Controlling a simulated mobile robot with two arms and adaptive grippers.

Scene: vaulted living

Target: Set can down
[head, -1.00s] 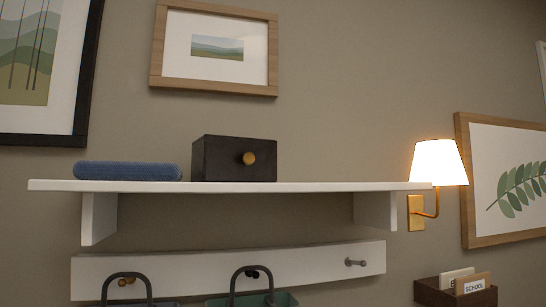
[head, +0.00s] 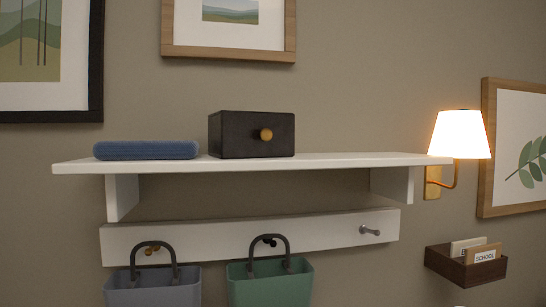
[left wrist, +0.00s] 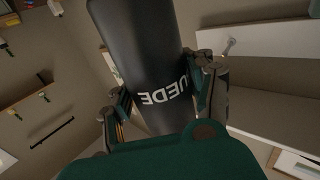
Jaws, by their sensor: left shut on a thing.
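In the left wrist view my left gripper (left wrist: 161,88) is shut on a black can (left wrist: 138,40). One end of the can runs out of the top of that view. Neither gripper nor the can shows in the head view. My right gripper is not in view.
A white wall shelf (head: 340,161) bears a blue folded cloth-like item (head: 146,150) and a black box (head: 235,134) with a brass knob. Its right part is bare. Below hang a grey bag (head: 150,290) and a green bag (head: 270,290). A lit lamp (head: 460,134) stands out at right.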

